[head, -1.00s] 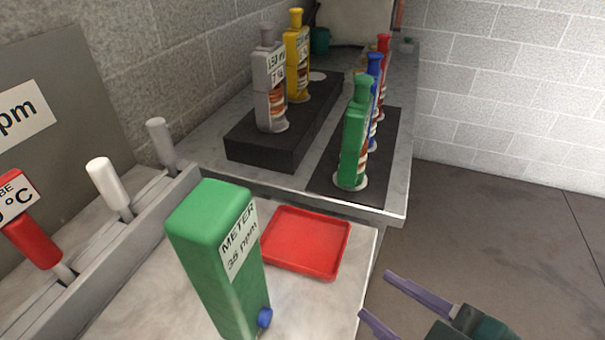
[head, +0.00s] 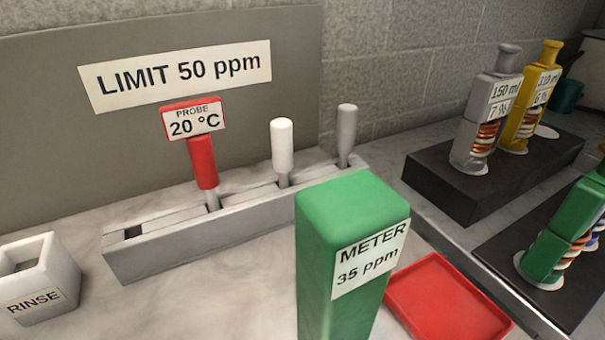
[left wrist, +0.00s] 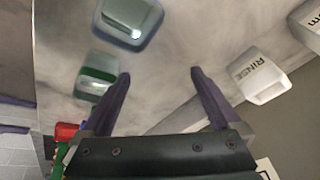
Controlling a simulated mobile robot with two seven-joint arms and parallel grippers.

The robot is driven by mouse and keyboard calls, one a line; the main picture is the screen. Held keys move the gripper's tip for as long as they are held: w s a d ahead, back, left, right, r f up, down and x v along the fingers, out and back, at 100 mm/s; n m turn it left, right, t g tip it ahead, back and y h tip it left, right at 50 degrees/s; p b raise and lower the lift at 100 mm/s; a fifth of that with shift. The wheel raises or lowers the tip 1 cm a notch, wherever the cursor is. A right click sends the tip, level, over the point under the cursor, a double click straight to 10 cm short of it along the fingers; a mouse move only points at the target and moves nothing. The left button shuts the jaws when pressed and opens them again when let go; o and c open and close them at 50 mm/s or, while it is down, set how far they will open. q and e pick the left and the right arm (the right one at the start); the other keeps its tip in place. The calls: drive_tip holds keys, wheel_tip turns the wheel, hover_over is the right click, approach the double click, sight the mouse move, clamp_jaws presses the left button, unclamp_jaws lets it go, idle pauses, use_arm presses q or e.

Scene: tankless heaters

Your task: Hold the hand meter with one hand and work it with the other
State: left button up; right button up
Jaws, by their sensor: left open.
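The hand meter (head: 350,250) is a tall green block with a white label reading "METER 35 ppm". It stands upright on the pale counter at the front middle of the head view, its lower part cut off by the frame edge. Its blue button does not show now. My left gripper (left wrist: 160,75) is open in the left wrist view, with nothing between its purple fingers. Green and red parts show at the lower left there, partly hidden by the gripper; I cannot tell for sure what they are. My right gripper is in neither current view.
A red tray (head: 440,300) lies right of the meter. Behind stands a rack (head: 190,235) with red, white and grey handled probes, below a "LIMIT 50 ppm" sign (head: 180,75). A RINSE cup (head: 40,285) is at left; it also shows in the wrist view (left wrist: 255,75). Bottles stand at right.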

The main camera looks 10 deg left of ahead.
use_arm(q)
drive_tip(key=w+d+m+t, duration=0.1)
drive_tip(key=w+m, duration=0.1)
drive_tip(key=w, duration=0.1)
drive_tip(key=m+t+h, duration=0.3)
drive_tip(key=m+h, duration=0.3)
drive_tip(key=h, duration=0.5)
approach(344, 255)
drive_tip(key=w+f, duration=0.3)
drive_tip(key=f, duration=0.1)
drive_tip(key=x, duration=1)
drive_tip(key=shift+w+d+f, duration=0.1)
drive_tip(key=shift+w+d, duration=0.05)
drive_tip(key=shift+d, duration=0.05)
clamp_jaws()
use_arm(e)
clamp_jaws()
drive_tip(key=shift+f, duration=0.1)
